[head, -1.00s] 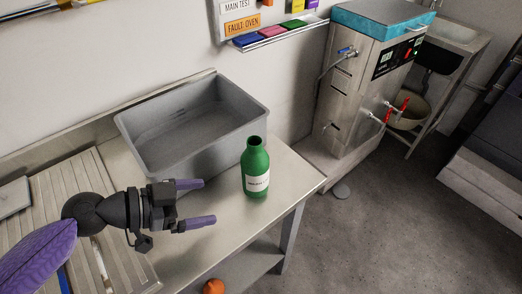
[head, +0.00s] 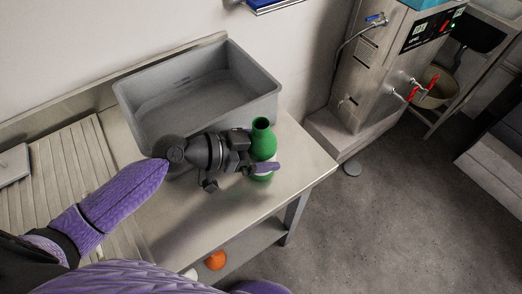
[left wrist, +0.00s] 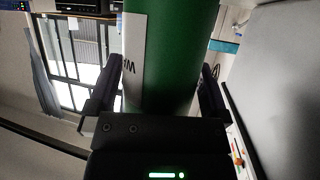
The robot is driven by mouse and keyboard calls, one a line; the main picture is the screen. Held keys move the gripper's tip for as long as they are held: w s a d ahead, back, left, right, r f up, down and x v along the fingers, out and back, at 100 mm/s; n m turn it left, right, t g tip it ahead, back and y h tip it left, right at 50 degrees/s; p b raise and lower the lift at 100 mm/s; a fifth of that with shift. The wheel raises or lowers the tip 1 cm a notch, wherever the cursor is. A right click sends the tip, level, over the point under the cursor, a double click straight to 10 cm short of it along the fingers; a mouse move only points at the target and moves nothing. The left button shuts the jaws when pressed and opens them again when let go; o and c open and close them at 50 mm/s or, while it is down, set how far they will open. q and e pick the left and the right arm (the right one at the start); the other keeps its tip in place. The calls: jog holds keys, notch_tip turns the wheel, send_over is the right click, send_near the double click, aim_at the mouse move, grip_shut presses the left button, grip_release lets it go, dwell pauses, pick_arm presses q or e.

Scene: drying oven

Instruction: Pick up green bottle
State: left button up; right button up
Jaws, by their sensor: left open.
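The green bottle (head: 262,136) stands upright near the right end of the steel table, in front of the grey bin. My left gripper (head: 262,169) is at the bottle and covers part of its body in the head view. In the left wrist view the bottle (left wrist: 175,60) with its white label fills the space between the two open fingers (left wrist: 158,95). The fingers are on either side of the bottle; I cannot tell whether they touch it. My right gripper is not in view.
The grey bin (head: 135,88) stands close behind the bottle and my left gripper. A ribbed drainboard (head: 65,165) lies to the left. The table (head: 200,225) is bare in front. An orange object (head: 215,260) sits low beneath it. A steel appliance (head: 372,75) stands at the right.

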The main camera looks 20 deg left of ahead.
pick_arm(q)
jog(key=c, duration=1.2)
